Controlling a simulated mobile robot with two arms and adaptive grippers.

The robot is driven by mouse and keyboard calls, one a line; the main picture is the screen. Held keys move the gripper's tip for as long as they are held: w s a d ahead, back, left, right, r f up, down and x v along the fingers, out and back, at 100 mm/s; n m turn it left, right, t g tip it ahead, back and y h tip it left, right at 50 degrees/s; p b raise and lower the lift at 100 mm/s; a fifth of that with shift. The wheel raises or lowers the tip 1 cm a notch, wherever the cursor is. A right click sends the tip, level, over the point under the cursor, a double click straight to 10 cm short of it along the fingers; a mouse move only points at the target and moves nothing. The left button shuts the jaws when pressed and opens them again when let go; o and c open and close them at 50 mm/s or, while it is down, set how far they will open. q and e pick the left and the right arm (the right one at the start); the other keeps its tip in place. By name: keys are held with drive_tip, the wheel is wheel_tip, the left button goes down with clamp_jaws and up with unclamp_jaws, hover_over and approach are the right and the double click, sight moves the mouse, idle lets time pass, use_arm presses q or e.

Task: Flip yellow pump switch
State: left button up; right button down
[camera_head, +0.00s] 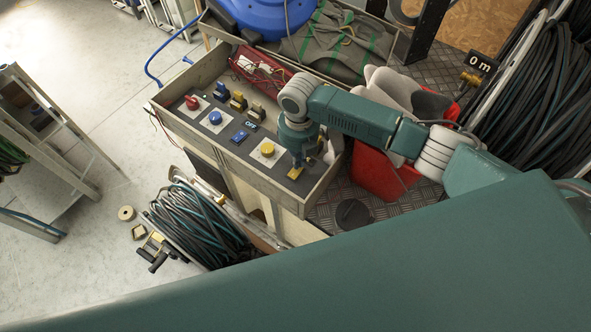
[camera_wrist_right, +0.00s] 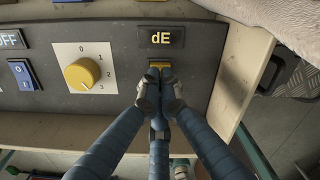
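The yellow pump switch (camera_wrist_right: 159,64) sits on the dark control panel, just below a small display reading "dE", in the right wrist view. In the head view a yellow piece (camera_head: 295,173) shows at the panel's near right corner, under my right gripper (camera_head: 298,158). In the wrist view my right gripper (camera_wrist_right: 160,78) has its fingertips drawn together right at the switch's lower edge, covering part of it. I cannot tell whether they touch it, or which way it is set. My left gripper is not in view.
A yellow rotary knob (camera_wrist_right: 82,74) and a blue rocker switch (camera_wrist_right: 24,74) lie left of the yellow switch. The panel's wooden rim (camera_wrist_right: 238,75) stands close on the right. A red container (camera_head: 380,178) stands right of the panel, and a coiled hose (camera_head: 195,222) lies below it.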

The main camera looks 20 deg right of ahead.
drive_tip(key=shift+f+b, duration=0.5)
drive_tip(key=shift+f, duration=0.35)
drive_tip(key=shift+s, duration=0.1)
wheel_tip(320, 180, up, 7)
drive_tip(key=p, duration=0.7)
drive_tip(key=shift+r, duration=0.1)
idle(0.6)
